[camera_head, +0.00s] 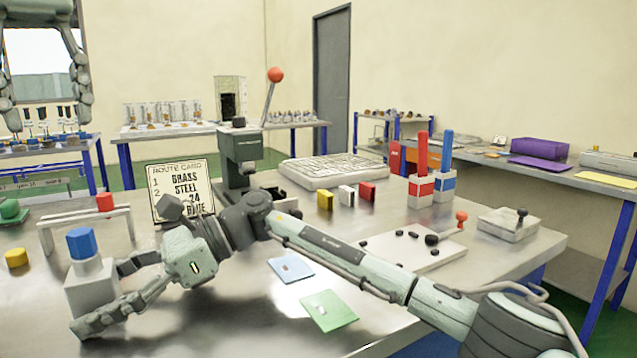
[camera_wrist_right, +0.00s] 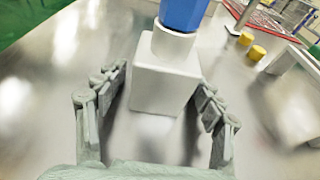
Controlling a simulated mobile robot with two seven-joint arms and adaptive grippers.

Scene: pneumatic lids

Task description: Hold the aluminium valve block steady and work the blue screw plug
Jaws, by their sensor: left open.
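The pale aluminium valve block (camera_head: 92,290) stands upright on the metal table at the left of the head view. The blue screw plug (camera_head: 80,242) sits on the block's round collar. In the right wrist view the block (camera_wrist_right: 165,88) is straight ahead, with the blue plug (camera_wrist_right: 184,14) cut off by the top edge. My right gripper (camera_head: 103,296) is low at the block, one finger on each side. A gap shows at the left finger; I cannot tell whether the right finger touches. My left gripper (camera_head: 48,120) hangs open and empty at upper left, well above the table.
A white bridge-like stand (camera_head: 88,216) with a red block is behind the valve block; a yellow cylinder (camera_head: 16,258) is left. The route card (camera_head: 182,190) and a green lever press (camera_head: 240,155) stand behind my right arm. Blue and green cards lie in front.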

